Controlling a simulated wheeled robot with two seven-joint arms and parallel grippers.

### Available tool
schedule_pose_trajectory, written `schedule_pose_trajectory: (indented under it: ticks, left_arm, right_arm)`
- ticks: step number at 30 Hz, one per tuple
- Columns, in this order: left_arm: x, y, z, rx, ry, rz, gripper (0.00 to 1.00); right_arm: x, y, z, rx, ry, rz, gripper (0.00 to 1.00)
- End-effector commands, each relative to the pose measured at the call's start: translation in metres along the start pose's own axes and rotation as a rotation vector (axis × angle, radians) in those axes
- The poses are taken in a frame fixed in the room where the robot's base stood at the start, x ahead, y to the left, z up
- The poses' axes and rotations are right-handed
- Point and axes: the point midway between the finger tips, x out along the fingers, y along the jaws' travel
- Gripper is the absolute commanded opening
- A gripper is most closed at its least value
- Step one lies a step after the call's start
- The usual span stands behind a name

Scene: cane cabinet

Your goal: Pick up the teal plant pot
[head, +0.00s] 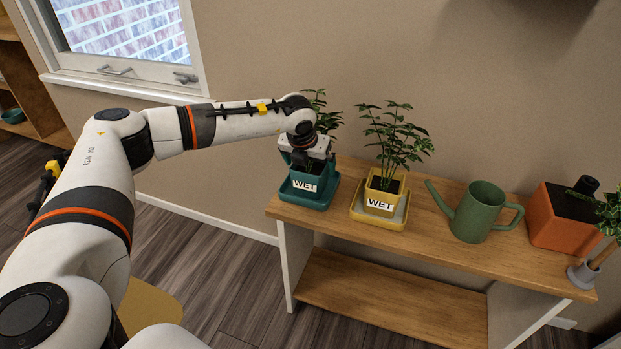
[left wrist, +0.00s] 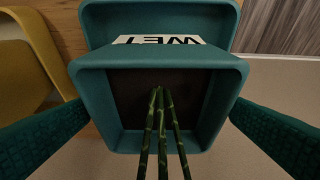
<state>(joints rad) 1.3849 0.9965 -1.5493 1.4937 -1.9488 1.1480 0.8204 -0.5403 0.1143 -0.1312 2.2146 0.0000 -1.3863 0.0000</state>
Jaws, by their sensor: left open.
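The teal plant pot (head: 321,181) with a "WET" label stands upright in a teal saucer (head: 312,203) at the left end of the wooden bench. Green stems rise from its dark soil. My left gripper (head: 304,158) is at the pot's top, partly hiding the pot and plant. In the left wrist view the pot (left wrist: 160,60) opens toward the camera, with the saucer (left wrist: 100,18) behind it. The open left fingers (left wrist: 160,108) lie on both sides of the pot's rim; I cannot tell whether they touch it. My right gripper is not in view.
A yellow pot (head: 381,189) on a yellow saucer (head: 377,216) stands close to the right. Further right on the bench (head: 430,250) are a green watering can (head: 480,212) and an orange planter (head: 560,225). The wall and window (head: 125,30) are behind.

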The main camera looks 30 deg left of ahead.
Motion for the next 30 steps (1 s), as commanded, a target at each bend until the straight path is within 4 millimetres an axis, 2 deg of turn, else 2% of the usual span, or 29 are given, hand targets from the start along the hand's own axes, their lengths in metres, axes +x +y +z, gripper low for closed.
schedule_pose_trajectory:
  ticks: [3, 4, 19, 26, 30]
  left_arm:
    - [0.0, 0.0, 0.0, 0.0, 0.0, 0.0, 1.0]
    - [0.0, 0.0, 0.0, 0.0, 0.0, 0.0, 0.97]
    - [-0.001, 0.0, 0.0, -0.001, 0.0, 0.0, 0.15]
    - [-0.003, 0.0, -0.002, -0.001, 0.004, 0.002, 0.15]
    - [-0.016, 0.0, -0.008, -0.001, 0.006, 0.003, 0.15]
  right_arm:
    - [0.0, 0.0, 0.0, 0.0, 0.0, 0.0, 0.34]
    - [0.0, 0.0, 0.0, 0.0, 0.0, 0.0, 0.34]
    - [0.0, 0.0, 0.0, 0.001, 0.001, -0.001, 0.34]
    - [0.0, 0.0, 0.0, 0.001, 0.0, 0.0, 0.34]
    - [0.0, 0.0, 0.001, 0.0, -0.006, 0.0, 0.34]
